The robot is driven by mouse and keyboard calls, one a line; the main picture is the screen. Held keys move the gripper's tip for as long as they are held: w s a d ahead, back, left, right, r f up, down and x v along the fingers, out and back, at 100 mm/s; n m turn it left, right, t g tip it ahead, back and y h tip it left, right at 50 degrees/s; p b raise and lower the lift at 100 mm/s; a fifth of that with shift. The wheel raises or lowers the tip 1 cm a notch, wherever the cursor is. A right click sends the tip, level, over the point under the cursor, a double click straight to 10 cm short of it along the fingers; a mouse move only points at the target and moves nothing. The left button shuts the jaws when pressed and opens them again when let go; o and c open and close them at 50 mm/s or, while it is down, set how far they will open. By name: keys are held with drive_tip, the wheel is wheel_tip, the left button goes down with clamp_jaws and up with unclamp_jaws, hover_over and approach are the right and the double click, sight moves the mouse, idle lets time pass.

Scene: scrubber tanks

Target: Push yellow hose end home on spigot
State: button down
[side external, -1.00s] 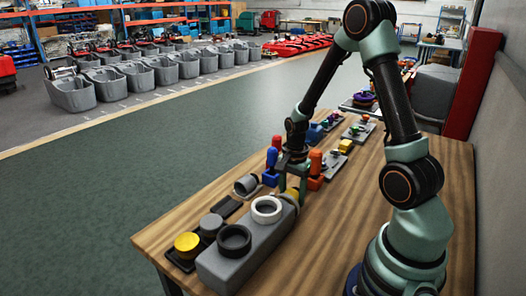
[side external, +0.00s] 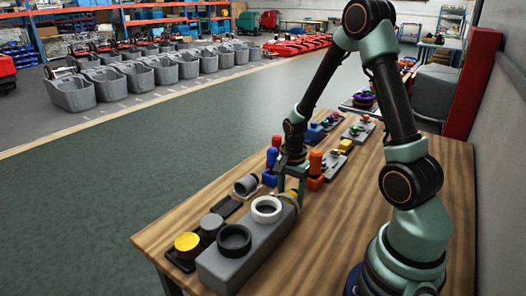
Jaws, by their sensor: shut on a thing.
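My gripper (side external: 292,182) points down at the far end of the grey tank block (side external: 240,258) on the wooden table. It is shut on the yellow hose end (side external: 291,196), which shows only as a small yellow patch low between the fingers. The fingers and the block hide most of the hose end. The spigot cannot be made out, so I cannot tell how far the hose end sits on it. A white ring (side external: 266,208) and a black ring (side external: 234,239) are on top of the block, nearer the camera.
A dark tray with a yellow cap (side external: 187,243) and a grey cap (side external: 211,224) lies left of the block. A grey cylinder (side external: 246,184), a blue piece (side external: 270,178) and an orange piece (side external: 315,162) stand close around the gripper.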

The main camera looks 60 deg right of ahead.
drive_tip(key=shift+a, duration=0.2)
drive_tip(key=shift+c, duration=0.2)
unclamp_jaws()
wheel_tip(320, 180, up, 12)
drive_tip(key=s+a+r+n+t, duration=0.1)
drive_tip(key=a+r+n+t, duration=0.1)
drive_tip(key=a+r+n, duration=0.3)
drive_tip(key=s+a+r+n+t, duration=0.2)
drive_tip(key=a+r+n, duration=0.3)
drive_tip(key=a+n, duration=0.4)
drive_tip(key=n+t, duration=0.1)
drive_tip(key=n, duration=0.3)
drive_tip(key=shift+r+t, duration=0.3)
drive_tip(key=shift+r, duration=0.05)
